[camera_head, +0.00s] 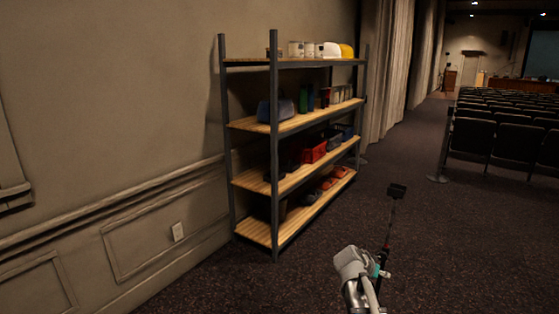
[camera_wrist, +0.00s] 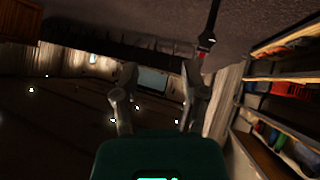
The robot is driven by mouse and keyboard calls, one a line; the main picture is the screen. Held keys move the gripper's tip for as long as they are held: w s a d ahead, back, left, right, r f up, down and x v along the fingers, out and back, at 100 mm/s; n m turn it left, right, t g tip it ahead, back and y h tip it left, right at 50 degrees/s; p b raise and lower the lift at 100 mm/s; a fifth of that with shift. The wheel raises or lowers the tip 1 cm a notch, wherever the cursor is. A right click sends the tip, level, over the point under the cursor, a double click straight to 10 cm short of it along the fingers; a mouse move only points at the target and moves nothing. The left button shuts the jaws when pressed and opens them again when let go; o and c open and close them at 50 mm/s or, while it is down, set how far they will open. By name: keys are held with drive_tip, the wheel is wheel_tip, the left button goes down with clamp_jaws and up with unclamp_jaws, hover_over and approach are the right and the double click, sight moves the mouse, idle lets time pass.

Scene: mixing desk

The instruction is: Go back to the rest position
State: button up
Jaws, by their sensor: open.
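My gripper (camera_wrist: 160,75) shows in the wrist view with its two grey fingers apart and nothing between them. Beyond the fingers is the open hall, seen upside down. In the head view my grey arm with a teal band reaches in at the bottom, right of centre, over the carpet. I cannot clearly make out the fingers there. A thin dark rod with a black block (camera_head: 397,190) on its end rises beside the arm; I cannot tell what it is attached to.
A shelf rack (camera_head: 252,126) stands against the left wall with bins, cans and hard hats on it; it also shows in the wrist view (camera_wrist: 288,77). Rows of dark seats (camera_head: 485,138) fill the right. Carpet (camera_head: 420,250) is clear between them.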

drive_tip(key=s+a+f+n+g+y, duration=0.3)
drive_tip(key=s+a+n+y, duration=0.15)
drive_tip(key=s+a, duration=0.35)
drive_tip(key=s+a+f+n+g+y, duration=0.25)
drive_tip(key=s+a+f+y, duration=0.2)
drive_tip(key=s+a, duration=0.4)
wheel_tip(320, 180, up, 16)
drive_tip(key=s+d+p, duration=0.1)
drive_tip(key=d+p, duration=0.1)
drive_tip(key=p, duration=1.3)
drive_tip(key=shift+r+n+p, duration=0.25)
drive_tip(key=shift+n+p, duration=0.05)
drive_tip(key=shift+p, duration=0.1)
